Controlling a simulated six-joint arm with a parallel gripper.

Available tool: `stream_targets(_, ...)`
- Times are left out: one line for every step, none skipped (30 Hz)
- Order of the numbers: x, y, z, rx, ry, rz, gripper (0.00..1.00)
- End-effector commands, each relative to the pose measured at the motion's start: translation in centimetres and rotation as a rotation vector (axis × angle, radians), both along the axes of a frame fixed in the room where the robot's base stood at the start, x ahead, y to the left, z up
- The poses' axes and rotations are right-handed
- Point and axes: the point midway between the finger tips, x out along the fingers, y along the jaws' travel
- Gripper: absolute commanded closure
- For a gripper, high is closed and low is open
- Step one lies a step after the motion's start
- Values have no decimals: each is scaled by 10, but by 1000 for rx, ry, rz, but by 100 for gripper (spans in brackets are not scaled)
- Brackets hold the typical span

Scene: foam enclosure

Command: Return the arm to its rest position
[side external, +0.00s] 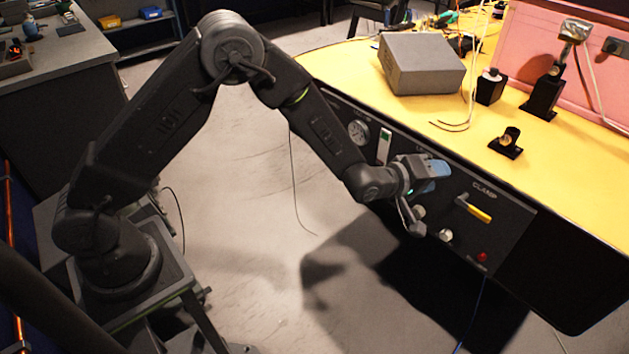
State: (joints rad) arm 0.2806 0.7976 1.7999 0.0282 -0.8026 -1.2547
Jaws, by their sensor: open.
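My gripper (430,200) is at the front of a dark control panel (510,222) on the side of the yellow bench. My arm reaches out from its base at the lower left, bent at a high elbow. The gripper is open, with one finger low near the panel's knobs and a blue part at its top. I cannot tell whether it touches the panel. It hides part of the panel behind it.
The panel carries a yellow-handled CLAMP lever (474,208), a gauge (358,131), a white knob (446,236) and a red button (481,257). A grey box (421,63) and black fixtures (506,143) stand on the yellow benchtop (560,180). Open floor (240,270) lies between base and bench.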

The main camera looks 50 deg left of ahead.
Motion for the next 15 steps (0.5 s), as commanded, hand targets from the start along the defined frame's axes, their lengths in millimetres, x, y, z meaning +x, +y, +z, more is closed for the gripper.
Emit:
stream_targets(-3,12,26,63,13,5,55)
stream_targets(-7,18,36,103,27,5,55)
stream_targets(-13,26,50,156,46,3,55)
stream_targets(-17,32,61,195,60,1,55)
stream_targets(-23,39,70,234,76,-2,55)
stream_targets(-32,47,83,284,97,-8,55)
stream_targets(-39,53,92,322,112,-14,55)
stream_targets(-46,60,101,360,128,-19,55)
stream_targets(-57,68,111,408,150,-29,55)
stream_targets(-66,74,119,444,168,-38,55)
stream_targets(-76,80,126,479,184,-46,55)
stream_targets(-89,88,135,527,207,-60,55)
stream_targets(-100,94,141,561,224,-72,55)
stream_targets(-111,100,147,593,242,-85,55)
stream_targets(-126,107,154,637,266,-102,55)
